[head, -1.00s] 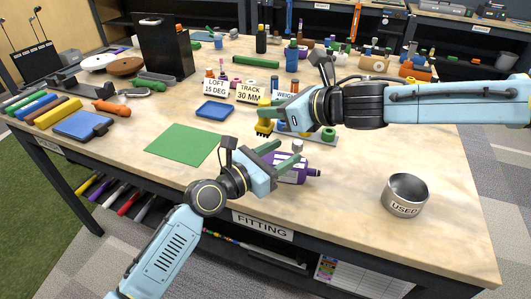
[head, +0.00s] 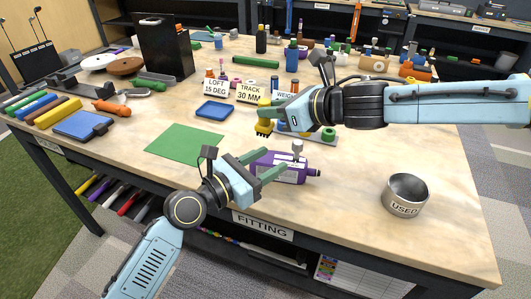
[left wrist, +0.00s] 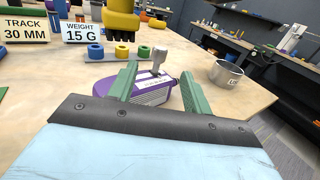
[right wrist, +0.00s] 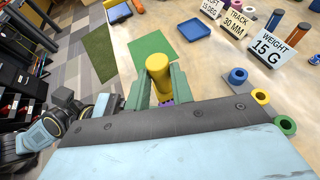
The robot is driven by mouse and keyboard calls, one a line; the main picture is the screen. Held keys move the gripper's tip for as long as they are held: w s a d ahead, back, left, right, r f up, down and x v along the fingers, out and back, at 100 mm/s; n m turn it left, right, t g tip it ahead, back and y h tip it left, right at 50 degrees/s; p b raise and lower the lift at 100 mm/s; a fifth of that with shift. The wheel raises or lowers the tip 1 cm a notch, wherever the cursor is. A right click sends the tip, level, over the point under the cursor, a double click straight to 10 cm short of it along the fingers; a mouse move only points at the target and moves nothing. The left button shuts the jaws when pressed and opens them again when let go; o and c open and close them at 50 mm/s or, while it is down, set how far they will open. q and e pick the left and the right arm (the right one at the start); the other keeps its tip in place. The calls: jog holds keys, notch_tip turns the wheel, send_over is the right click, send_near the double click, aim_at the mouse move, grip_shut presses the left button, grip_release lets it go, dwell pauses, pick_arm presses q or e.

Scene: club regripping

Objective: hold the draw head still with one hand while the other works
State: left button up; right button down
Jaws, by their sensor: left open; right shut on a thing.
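The draw head is a purple club head (head: 300,170) with a pale label and a grey upright neck, lying on the bench near its front edge. It also shows in the left wrist view (left wrist: 150,92). My left gripper (head: 272,160) is open, with its green fingers pointing at the head from the left front. In the left wrist view its fingers (left wrist: 160,76) stand either side of the neck and label; I cannot tell whether they touch. My right gripper (head: 275,112) is shut on a yellow tool (right wrist: 158,68), held above the bench behind the head.
Coloured rings (left wrist: 122,51) sit on a grey plate behind the head. Sign cards (head: 250,93) stand behind them. A steel cup (head: 405,195) marked USED is at the right. A green mat (head: 183,144) and blue tray (head: 214,110) lie to the left.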

pick_arm(q)
jog(key=o, duration=0.6)
jog(key=shift+c, duration=0.2)
